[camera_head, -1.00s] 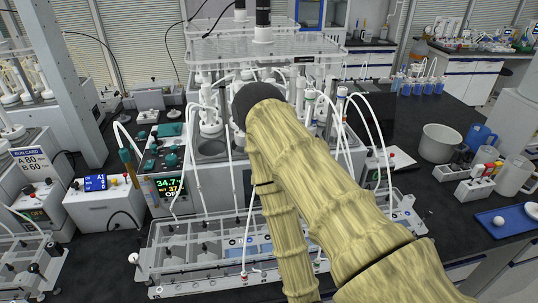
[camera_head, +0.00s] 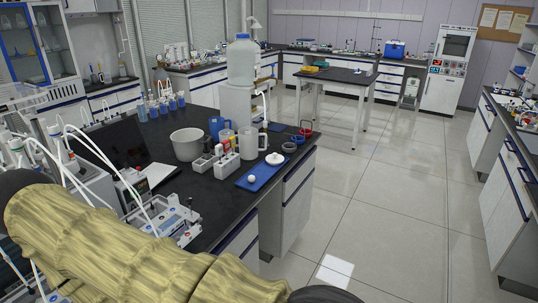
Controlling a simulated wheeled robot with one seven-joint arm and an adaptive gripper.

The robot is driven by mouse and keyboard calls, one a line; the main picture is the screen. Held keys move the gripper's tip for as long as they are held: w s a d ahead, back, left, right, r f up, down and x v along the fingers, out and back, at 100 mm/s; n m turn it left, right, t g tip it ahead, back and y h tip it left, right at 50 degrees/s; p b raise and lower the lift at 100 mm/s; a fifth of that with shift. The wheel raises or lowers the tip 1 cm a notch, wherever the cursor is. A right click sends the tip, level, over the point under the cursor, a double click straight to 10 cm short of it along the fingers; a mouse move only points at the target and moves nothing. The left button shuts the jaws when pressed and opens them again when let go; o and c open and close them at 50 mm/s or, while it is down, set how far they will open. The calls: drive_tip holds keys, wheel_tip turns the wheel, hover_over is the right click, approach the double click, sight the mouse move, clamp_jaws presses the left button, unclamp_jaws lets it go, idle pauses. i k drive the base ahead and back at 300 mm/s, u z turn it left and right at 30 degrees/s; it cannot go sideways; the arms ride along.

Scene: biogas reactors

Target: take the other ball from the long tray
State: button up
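A small blue tray (camera_head: 259,184) lies on the black bench near its right front edge. A white ball (camera_head: 252,178) rests on its near part, and a white round dish-like thing (camera_head: 275,158) sits at its far end. Part of a long clear tray (camera_head: 172,238) with pale fittings shows at the lower left, partly hidden behind my arm. I cannot see a ball on the visible part of it. My arm crosses the lower left in front of the bench; my gripper is not in view.
A grey pot (camera_head: 187,145), a blue jug (camera_head: 216,128), a clear beaker (camera_head: 249,142) and small bottle racks (camera_head: 225,163) stand beside the blue tray. A large bottle (camera_head: 242,62) stands behind. Open floor (camera_head: 390,210) lies to the right.

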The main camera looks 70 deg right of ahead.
sight(251, 178)
drive_tip(key=z, duration=3.35)
drive_tip(key=k, duration=1)
drive_tip(key=u, duration=0.95)
drive_tip(key=i, duration=0.95)
drive_tip(key=u, duration=0.05)
